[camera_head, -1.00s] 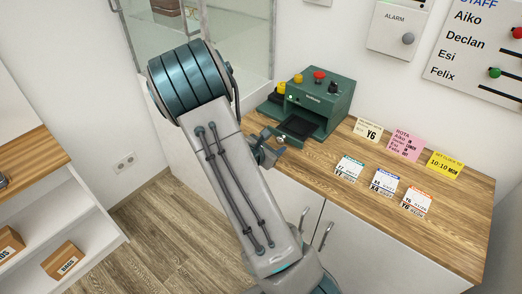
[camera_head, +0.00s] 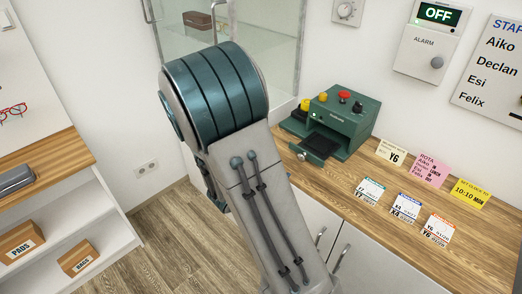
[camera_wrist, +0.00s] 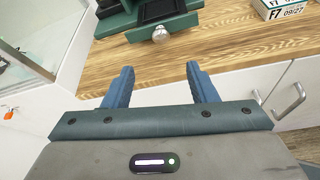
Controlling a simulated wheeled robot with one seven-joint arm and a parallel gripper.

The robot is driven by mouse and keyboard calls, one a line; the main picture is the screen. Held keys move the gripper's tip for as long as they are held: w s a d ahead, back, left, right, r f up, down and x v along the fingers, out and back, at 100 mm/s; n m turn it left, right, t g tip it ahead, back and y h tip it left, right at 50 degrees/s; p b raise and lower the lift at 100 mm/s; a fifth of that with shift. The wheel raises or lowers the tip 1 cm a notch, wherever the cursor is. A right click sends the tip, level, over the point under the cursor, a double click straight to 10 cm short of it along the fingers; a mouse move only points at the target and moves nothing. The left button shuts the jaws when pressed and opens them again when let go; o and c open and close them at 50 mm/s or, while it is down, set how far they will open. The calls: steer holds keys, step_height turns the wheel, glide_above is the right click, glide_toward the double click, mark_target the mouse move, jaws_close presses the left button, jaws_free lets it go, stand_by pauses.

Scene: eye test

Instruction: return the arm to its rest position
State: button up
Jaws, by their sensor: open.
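My arm (camera_head: 265,210) stands large in the middle of the head view, with a ribbed teal joint at its upper end. My gripper (camera_wrist: 160,76) shows in the wrist view with its two blue fingers apart and nothing between them. It is in front of the wooden counter's edge, short of the green machine.
White cabinet doors with handles (camera_wrist: 288,101) are below. A glass cabinet (camera_head: 275,50) stands behind my arm. A shelf with boxes (camera_head: 20,245) is at left; floor shows between.

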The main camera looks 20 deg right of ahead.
steer(key=s+a+r+m+g+y+p, duration=0.15)
steer(key=s+r+m+g+y, duration=0.4)
steer(key=s+m, duration=0.7)
steer(key=s+a+r+m+t+y+p, duration=0.1)
steer(key=s+a+r+m+t+y, duration=0.1)
steer(key=s+a+r+m+y, duration=0.2)
steer(key=a+r+m+y, duration=0.2)
steer(key=a+r+m, duration=0.2)
steer(key=a, duration=0.2)
steer(key=shift+a+r, duration=0.2)
steer(key=shift+a, duration=0.2)
